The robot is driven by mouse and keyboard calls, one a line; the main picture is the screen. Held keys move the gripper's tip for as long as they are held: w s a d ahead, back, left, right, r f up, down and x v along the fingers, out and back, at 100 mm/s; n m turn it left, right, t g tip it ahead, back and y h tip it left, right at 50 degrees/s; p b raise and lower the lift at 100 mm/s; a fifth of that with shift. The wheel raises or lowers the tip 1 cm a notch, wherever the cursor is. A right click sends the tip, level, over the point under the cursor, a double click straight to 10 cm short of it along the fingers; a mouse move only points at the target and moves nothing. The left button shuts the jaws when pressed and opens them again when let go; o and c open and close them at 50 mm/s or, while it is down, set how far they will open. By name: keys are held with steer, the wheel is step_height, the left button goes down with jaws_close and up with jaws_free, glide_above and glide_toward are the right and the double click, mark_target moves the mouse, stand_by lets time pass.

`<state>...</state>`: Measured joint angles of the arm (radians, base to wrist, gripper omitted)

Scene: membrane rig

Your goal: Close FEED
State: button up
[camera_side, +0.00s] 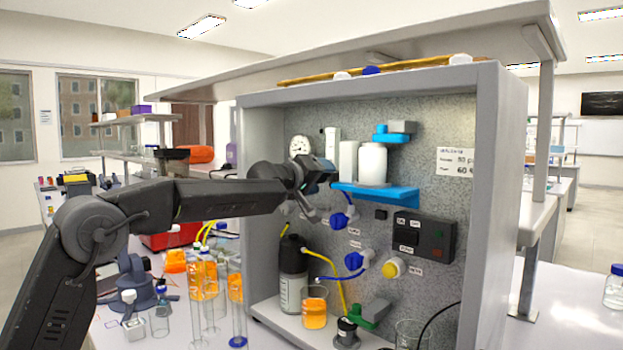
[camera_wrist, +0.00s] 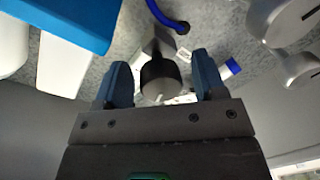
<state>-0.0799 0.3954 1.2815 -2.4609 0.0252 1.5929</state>
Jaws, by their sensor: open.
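Several valves with handles sit on the grey speckled panel (camera_side: 425,185). In the side view I see an upper blue valve (camera_side: 340,220), a lower blue valve (camera_side: 355,261) and a yellow-capped one (camera_side: 391,269). Their small labels are too blurred to tell which one is FEED. My gripper (camera_side: 325,170) is in front of the upper left of the panel, left of the blue shelf. In the wrist view my gripper (camera_wrist: 160,85) is open, its two blue fingers apart. A black round knob (camera_wrist: 158,76) shows between them; I cannot tell whether they touch it.
The blue shelf (camera_side: 385,195) carries a white bottle (camera_side: 372,165) close to my gripper. A dark control box (camera_side: 423,237) is mounted at right. Below stand a dark bottle (camera_side: 293,270) and an orange-filled beaker (camera_side: 314,306). Orange-filled cylinders (camera_side: 235,285) stand outside the cabinet.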

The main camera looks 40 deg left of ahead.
steer(key=s+r, duration=0.1)
steer(key=s, duration=1.2)
steer(key=shift+s+d, duration=0.35)
steer(key=shift+r, duration=0.1)
steer(key=w+n+h, duration=0.1)
steer(key=w+n, duration=0.3)
steer(key=n, duration=0.3)
steer(key=w+f+n+h, duration=0.1)
steer(key=w+n, duration=0.4)
steer(key=n, duration=0.3)
steer(key=w+a+n+t+h, duration=0.1)
steer(key=w+n, duration=0.3)
steer(key=n, duration=0.4)
steer(key=shift+w+f, duration=0.15)
steer(key=shift+w, duration=0.25)
steer(key=shift+c, duration=0.4)
